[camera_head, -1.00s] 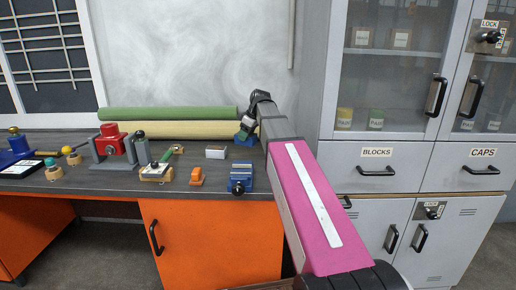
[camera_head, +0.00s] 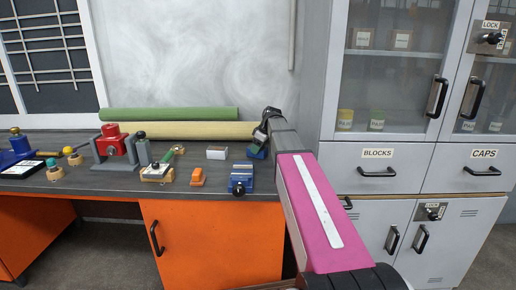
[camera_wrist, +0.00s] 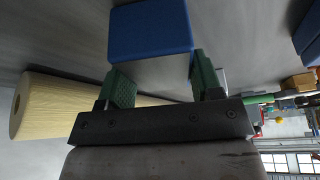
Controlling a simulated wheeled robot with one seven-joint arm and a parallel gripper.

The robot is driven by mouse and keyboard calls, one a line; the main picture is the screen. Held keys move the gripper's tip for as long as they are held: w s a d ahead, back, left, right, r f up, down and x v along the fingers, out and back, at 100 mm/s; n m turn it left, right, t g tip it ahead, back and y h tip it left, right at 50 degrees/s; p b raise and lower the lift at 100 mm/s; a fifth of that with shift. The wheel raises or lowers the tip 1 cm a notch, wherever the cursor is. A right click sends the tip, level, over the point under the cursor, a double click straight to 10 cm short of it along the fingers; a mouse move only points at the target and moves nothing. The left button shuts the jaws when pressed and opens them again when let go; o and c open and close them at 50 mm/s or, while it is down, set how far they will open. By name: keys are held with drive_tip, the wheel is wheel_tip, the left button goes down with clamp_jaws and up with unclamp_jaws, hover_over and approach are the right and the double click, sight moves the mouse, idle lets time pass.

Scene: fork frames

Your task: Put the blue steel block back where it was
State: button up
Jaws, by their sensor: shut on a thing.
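The blue steel block (camera_wrist: 150,30) is at the fingertips in the wrist view, between two green finger pads. My gripper (camera_wrist: 160,80) is shut on it. In the head view, the blue block (camera_head: 256,153) shows as a small blue patch below the end of my arm, at the back right of the bench. My gripper (camera_head: 261,138) there is dark and small, and its fingers are hard to make out. Whether the block touches the bench top is not clear.
A blue vise (camera_head: 241,178) stands at the bench's front edge, with a white-topped block (camera_head: 216,153) and an orange piece (camera_head: 198,177) to its left. A cream roll (camera_head: 190,129) and a green roll (camera_head: 170,114) lie along the wall. A grey cabinet (camera_head: 325,120) stands close on the right.

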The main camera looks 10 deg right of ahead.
drive_tip(key=o, duration=1.3)
drive_tip(key=shift+f, duration=0.1)
drive_tip(key=v, duration=1.2)
drive_tip(key=shift+s, duration=0.1)
